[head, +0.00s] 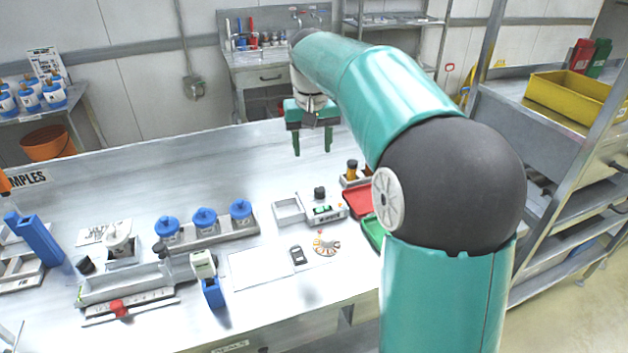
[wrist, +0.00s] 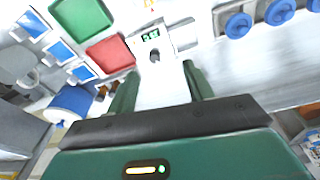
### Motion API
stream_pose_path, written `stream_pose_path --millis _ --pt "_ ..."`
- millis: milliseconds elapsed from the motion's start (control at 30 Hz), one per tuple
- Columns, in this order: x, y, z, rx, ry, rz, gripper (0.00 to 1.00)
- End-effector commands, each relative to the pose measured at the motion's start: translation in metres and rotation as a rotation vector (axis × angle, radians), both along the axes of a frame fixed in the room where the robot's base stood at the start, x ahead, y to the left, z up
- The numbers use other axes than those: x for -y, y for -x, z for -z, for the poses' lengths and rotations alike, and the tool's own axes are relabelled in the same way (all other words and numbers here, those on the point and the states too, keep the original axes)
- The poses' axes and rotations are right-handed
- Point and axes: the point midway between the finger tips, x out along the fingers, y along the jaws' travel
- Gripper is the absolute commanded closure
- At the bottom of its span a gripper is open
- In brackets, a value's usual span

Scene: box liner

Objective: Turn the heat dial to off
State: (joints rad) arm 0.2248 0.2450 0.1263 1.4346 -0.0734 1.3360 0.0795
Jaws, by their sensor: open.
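A small white device (head: 328,216) with a green-lit display stands near the middle of the bench. A black knob (head: 319,192) stands at its back, and looks like the heat dial. In the wrist view the knob (wrist: 154,56) shows below the lit display (wrist: 150,36), its pointer setting too small to read. My gripper (head: 312,143) hangs above the back of the bench, fingers pointing down, open and empty. It is apart from the knob, higher and farther back. In the wrist view the knob lies beyond the gap between the fingertips (wrist: 160,82).
A red tray (head: 358,201) and a green tray (head: 372,232) lie right of the device. Several blue-lidded jars (head: 204,218) stand in a rack to its left. A round segmented disc (head: 326,245) and a small dark handheld item (head: 297,255) lie in front.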

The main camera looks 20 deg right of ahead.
Motion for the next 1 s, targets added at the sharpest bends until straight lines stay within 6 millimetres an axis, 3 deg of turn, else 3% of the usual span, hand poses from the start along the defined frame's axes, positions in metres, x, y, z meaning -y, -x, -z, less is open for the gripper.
stream_pose_path --millis 33,100,333,633,1000 --pt "0.009 -0.019 0.011 -0.025 -0.010 0.015 0.48" --pt "0.019 -0.039 0.023 -0.052 -0.023 0.034 0.48" --pt "0.048 -0.078 0.054 -0.111 -0.054 0.085 0.48" --pt "0.055 -0.084 0.078 -0.124 -0.061 0.094 0.48" --pt "0.057 -0.084 0.149 -0.125 -0.060 0.094 0.48"
